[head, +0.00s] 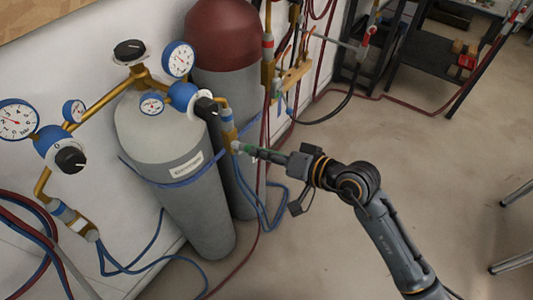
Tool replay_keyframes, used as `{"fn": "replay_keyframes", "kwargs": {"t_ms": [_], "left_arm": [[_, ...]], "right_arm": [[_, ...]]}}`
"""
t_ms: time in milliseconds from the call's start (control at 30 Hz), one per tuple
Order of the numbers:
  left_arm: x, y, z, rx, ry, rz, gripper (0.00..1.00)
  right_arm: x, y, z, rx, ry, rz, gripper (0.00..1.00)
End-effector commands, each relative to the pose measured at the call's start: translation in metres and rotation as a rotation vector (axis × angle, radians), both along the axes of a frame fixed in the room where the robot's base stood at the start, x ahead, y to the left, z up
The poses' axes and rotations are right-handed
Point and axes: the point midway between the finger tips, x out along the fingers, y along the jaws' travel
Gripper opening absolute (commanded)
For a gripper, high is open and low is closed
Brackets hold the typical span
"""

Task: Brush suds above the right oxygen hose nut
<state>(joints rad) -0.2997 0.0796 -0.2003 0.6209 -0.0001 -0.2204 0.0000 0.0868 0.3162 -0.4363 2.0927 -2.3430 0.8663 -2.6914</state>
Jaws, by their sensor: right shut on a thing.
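A grey oxygen cylinder (168,150) stands against the wall with a brass and blue regulator manifold on top. The right oxygen hose fitting (228,122) has a blue-and-white body with brass at its lower end, the nut (234,143). A blue hose hangs below it. My right gripper (268,156) comes in from the right and is shut on a slim brush (249,150) with a green part near its tip. The brush tip is at or very near the nut; I cannot tell whether it touches. Suds cannot be made out. My left gripper is out of view.
Pressure gauges (178,59) and black knobs (130,51) crowd the manifold. A dark red cylinder (222,35) stands behind. Red and blue hoses hang around. A dark metal rack (435,60) is at the back right. The floor (430,150) is mostly open at right.

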Motion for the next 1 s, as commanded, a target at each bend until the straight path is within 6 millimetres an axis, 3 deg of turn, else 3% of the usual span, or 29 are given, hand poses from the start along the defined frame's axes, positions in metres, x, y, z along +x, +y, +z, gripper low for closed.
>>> {"fn": "replay_keyframes", "kwargs": {"t_ms": [600, 1000], "left_arm": [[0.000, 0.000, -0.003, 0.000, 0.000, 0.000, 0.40], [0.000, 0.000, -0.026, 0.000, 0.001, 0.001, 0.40]], "right_arm": [[0.008, 0.011, 0.000, 0.002, -0.001, 0.000, 0.00], [0.028, -0.006, -0.004, -0.002, -0.004, -0.001, 0.00]]}}
